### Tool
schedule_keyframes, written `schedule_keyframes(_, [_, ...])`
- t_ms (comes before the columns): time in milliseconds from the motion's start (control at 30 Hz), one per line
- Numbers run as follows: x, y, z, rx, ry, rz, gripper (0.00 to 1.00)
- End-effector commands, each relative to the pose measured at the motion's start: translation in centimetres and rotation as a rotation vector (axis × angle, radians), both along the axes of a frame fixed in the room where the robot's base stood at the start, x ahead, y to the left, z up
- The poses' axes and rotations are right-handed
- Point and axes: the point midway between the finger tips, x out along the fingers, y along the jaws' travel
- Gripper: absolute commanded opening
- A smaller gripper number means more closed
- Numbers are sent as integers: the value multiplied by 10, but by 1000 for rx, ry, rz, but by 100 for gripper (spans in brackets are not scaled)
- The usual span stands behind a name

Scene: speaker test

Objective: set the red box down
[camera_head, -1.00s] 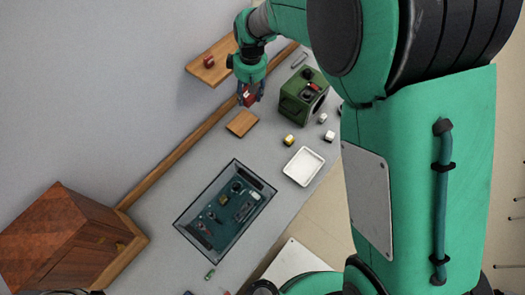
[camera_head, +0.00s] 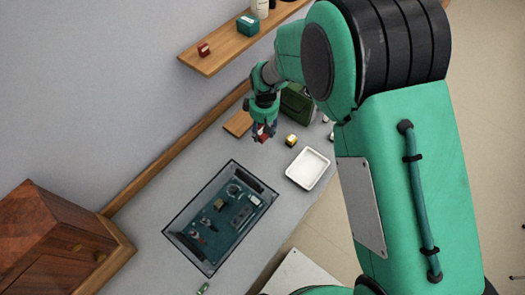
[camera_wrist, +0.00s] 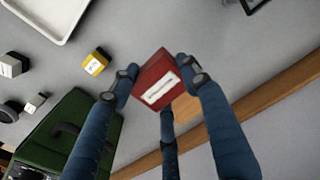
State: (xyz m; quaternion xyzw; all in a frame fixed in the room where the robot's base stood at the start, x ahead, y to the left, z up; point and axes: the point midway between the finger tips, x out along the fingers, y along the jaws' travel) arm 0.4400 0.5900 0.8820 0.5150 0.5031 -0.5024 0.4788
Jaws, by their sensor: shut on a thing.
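The red box (camera_wrist: 158,82) with a white label is held between the blue fingers of my gripper (camera_wrist: 160,78) in the wrist view. In the head view the red box (camera_head: 262,136) shows small below my gripper (camera_head: 263,132), over the grey table near the wooden board. My gripper is shut on it. The wrist view shows table beneath the box, but I cannot tell how high above it the box is.
A wooden board (camera_head: 238,124) lies left of my gripper. A yellow and black cube (camera_head: 291,140), a white tray (camera_head: 318,160) and a green box-shaped device (camera_head: 296,102) are close by. A dark glass-walled bin (camera_head: 222,215) lies toward the front. A wall shelf (camera_head: 215,60) overhangs the back.

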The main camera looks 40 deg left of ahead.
Motion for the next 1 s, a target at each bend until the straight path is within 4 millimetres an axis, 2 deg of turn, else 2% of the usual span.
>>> schedule_keyframes(467, [0,0,-5,0,0,0,4])
schedule_keyframes(800, [0,0,-50,0,0,1,4])
schedule_keyframes(1000, [1,0,-63,1,-1,1,4])
